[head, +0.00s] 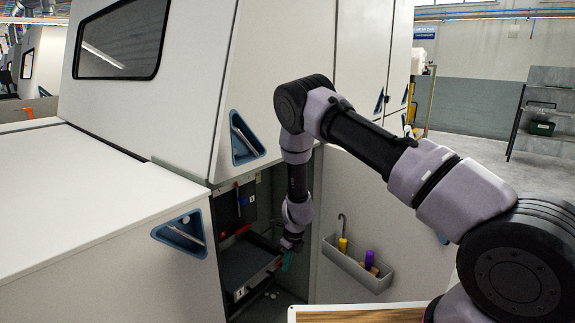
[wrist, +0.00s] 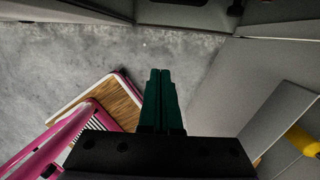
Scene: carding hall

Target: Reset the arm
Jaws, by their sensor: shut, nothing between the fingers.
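My gripper (head: 287,262) is at the end of my arm, pointing down in front of the open compartment of the white machine (head: 284,170). In the wrist view its two green fingers (wrist: 161,76) lie together, shut and empty, with bare floor beyond them. In the head view the gripper is small and close to the right side of a dark tray (head: 247,268) in the compartment. I cannot tell whether it touches the tray. My arm bends high, with its elbow in front of the machine.
The open door (head: 345,196) carries a grey bin (head: 352,268) with a yellow-handled hook (head: 343,243) and a purple item (head: 369,258). The yellow handle also shows in the wrist view (wrist: 304,141). A wood-topped cart (wrist: 115,100) with a pink frame stands nearby. Open floor (wrist: 60,60) lies beyond.

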